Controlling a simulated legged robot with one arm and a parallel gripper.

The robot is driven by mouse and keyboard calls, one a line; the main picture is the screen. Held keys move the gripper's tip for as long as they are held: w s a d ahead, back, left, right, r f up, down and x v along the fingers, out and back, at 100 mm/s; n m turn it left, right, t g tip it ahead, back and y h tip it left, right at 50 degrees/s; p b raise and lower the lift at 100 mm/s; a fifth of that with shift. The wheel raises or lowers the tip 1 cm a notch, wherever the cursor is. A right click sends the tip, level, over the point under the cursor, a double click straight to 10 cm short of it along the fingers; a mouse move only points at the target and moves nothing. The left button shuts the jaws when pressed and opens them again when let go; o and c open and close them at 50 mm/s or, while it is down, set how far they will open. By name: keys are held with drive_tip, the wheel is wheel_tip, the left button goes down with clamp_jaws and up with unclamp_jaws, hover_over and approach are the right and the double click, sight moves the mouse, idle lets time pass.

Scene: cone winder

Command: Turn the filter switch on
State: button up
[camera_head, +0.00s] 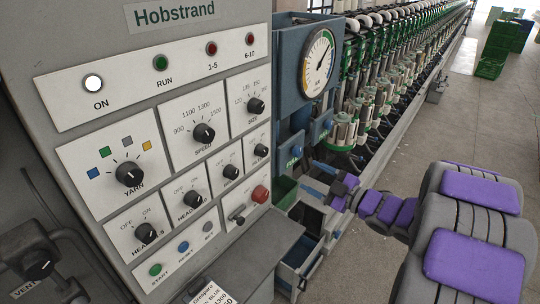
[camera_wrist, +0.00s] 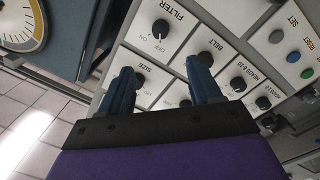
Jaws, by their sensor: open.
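The filter switch (camera_wrist: 160,27) is a black round knob on a white plate, with FILTER, OFF and ON printed around it. Its white pointer mark seems to face the OFF side. In the head view it is the small knob (camera_head: 261,150) at the right end of the lower knob row. My gripper (camera_wrist: 164,68) is open and empty, its two blue fingers apart, pointing at the panel. The filter knob shows beyond the fingertips, with no contact visible. In the head view my gripper (camera_head: 314,189) is small, to the right of the panel.
The belt knob (camera_wrist: 206,58) and size knob (camera_wrist: 138,80) appear close to my fingers. A blue gauge housing (camera_head: 291,76) stands right of the panel. A red button (camera_head: 260,193) and open drawer (camera_head: 299,257) are below.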

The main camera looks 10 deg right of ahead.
sight(266, 153)
drive_tip(key=b+x, duration=0.1)
drive_tip(key=x, duration=1.5)
drive_tip(key=shift+w+a+f, duration=0.15)
drive_tip(key=shift+w+a, duration=0.05)
drive_tip(key=c, duration=1)
